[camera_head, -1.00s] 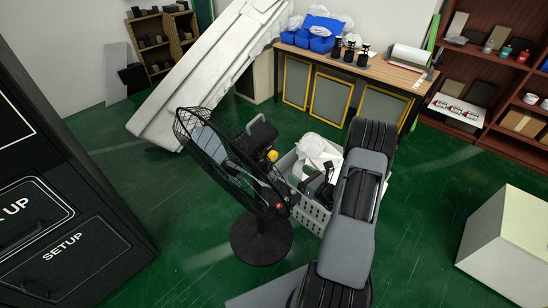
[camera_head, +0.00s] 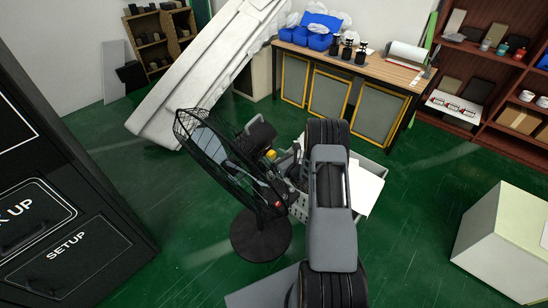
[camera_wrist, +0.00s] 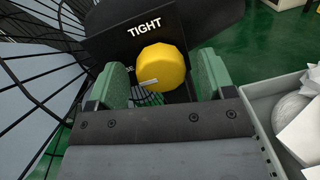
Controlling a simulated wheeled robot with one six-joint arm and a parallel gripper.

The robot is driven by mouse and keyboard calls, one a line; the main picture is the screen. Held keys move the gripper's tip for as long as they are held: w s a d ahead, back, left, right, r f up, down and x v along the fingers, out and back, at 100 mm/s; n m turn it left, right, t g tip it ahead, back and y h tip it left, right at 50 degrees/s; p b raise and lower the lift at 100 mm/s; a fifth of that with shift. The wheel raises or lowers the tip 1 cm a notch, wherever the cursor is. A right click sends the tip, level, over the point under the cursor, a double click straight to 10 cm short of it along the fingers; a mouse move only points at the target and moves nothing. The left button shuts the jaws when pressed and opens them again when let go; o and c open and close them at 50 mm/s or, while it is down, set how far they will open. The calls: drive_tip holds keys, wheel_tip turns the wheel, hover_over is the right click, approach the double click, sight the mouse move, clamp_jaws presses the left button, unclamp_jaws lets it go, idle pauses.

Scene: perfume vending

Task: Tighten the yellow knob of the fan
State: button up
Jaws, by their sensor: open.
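The black fan (camera_head: 225,165) stands on a round base on the green floor, left of my arm in the head view. Its yellow knob (camera_head: 270,155) shows as a small spot beside the motor housing. In the wrist view the yellow knob (camera_wrist: 162,68) is large and close, below a black plate marked "TIGHT" (camera_wrist: 143,28). My gripper (camera_wrist: 160,80) is open, with one green-padded finger on each side of the knob. Gaps appear on both sides, and I cannot tell whether a finger touches it. In the head view my arm hides part of the gripper.
A grey crate (camera_head: 374,158) with white contents stands right behind the fan, close to my arm; its rim (camera_wrist: 262,98) is at the right in the wrist view. The fan's wire cage (camera_wrist: 40,70) is close on the left. A white box (camera_head: 500,245) stands right.

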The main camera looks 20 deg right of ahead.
drive_tip(key=shift+c, duration=0.2)
drive_tip(key=c, duration=0.9)
drive_tip(key=m+b, duration=0.1)
drive_tip(key=m, duration=0.2)
drive_tip(key=shift+m+b, duration=0.4)
drive_tip(key=m, duration=0.4)
drive_tip(key=shift+w+d+m+b, duration=0.1)
drive_tip(key=shift+m+b, duration=0.2)
drive_tip(key=shift+b, duration=0.05)
drive_tip(key=m, duration=0.4)
drive_tip(key=shift+g, duration=0.4)
drive_tip(key=shift+d+m+y, duration=0.1)
drive_tip(key=shift+m+y, duration=0.2)
drive_tip(key=shift+m, duration=2)
drive_tip(key=shift+f, duration=0.1)
